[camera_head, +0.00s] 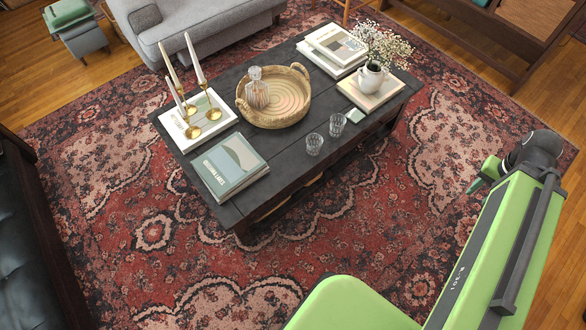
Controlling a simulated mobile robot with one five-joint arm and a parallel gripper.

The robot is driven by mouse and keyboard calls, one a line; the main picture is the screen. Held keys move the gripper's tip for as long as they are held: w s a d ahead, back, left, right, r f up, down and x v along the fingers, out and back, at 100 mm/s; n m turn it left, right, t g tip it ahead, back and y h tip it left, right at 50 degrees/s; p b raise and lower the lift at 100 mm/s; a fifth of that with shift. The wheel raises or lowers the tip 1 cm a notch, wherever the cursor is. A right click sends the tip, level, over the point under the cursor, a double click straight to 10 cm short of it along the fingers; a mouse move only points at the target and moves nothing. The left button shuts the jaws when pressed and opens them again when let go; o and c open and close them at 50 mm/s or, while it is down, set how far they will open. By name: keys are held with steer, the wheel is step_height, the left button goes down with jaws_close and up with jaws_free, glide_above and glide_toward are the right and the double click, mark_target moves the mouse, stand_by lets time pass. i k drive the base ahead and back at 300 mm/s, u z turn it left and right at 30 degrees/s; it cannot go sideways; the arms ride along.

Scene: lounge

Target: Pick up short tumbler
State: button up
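Two clear glass tumblers stand upright and apart on the dark coffee table (291,171), near its front edge. The nearer tumbler (314,144) is left of the other tumbler (337,125). They look much alike; I cannot tell surely which is the short one. Both look empty. My green arm fills the lower right, well away from the table. A small teal part (484,176) shows beside its dark joint and may be part of my gripper. The fingers cannot be made out, and nothing is seen held.
A woven tray (271,119) with a decanter (257,88) is behind the tumblers. A book (231,166) and brass candle holders (206,108) are left. A white flower pitcher (371,80) is right. Patterned rug (300,240) lies open in front. A dark sofa (30,240) stands left.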

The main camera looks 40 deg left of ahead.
mark_target(314, 141)
steer(key=z, duration=0.05)
steer(key=k, duration=0.45)
steer(key=u, duration=2.65)
steer(key=i, duration=1)
steer(key=u, duration=0.2)
steer(key=k, duration=0.75)
steer(key=z, duration=0.25)
steer(key=i, duration=0.75)
steer(key=u, duration=0.05)
